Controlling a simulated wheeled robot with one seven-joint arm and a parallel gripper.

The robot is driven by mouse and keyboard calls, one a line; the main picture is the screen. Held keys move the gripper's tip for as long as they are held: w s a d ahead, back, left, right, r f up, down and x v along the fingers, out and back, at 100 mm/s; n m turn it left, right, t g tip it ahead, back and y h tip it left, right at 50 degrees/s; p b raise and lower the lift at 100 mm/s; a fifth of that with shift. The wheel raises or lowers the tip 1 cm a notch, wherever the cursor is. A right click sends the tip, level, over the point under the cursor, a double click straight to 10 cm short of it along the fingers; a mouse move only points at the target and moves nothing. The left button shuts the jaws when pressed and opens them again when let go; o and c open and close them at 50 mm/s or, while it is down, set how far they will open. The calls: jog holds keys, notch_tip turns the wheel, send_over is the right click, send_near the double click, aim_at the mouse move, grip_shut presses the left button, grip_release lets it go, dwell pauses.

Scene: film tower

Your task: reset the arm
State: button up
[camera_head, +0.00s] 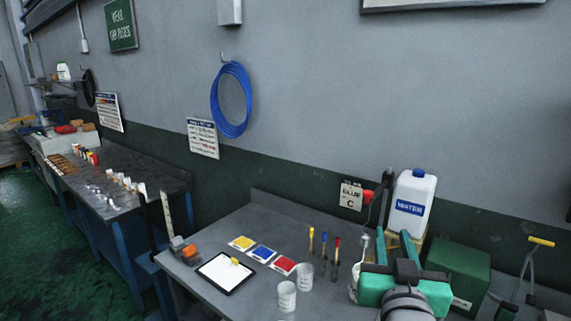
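My gripper (396,241) is at the lower right, seen from behind, over the right part of the near grey table (215,285). Its two green fingers stand apart with a gap between them. I see nothing held in the gap. The fingers point away toward the white water jug (409,205) at the back of the table. The gripper body hides part of the table below it.
On the table are a tablet (227,273), yellow, blue and red cards (262,253), two white cups (287,296) and several coloured-handled tools (324,243). A green box (458,269) stands right of the gripper. A cluttered bench (120,191) is at the left.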

jog(key=s+a+f+y, duration=0.15)
jog(key=a+f, duration=0.25)
jog(key=f, duration=0.8)
jog(key=s+a+f, duration=0.2)
jog(key=a+f, duration=0.2)
jog(key=f, duration=0.8)
jog(key=s+a+f+g, duration=0.1)
jog(key=s+a+f, duration=0.5)
jog(key=s+f, duration=0.5)
jog(key=s+a+f+n+y, duration=0.1)
jog(key=s+a+f, duration=0.2)
jog(key=s, duration=0.8)
jog(key=s+a+f+n+g+y, duration=0.1)
jog(key=s+a+f+y, duration=0.1)
jog(key=s, duration=1)
jog(key=shift+a+f+n, duration=0.4)
jog(key=shift+a+f, duration=0.35)
jog(key=shift+f, duration=0.05)
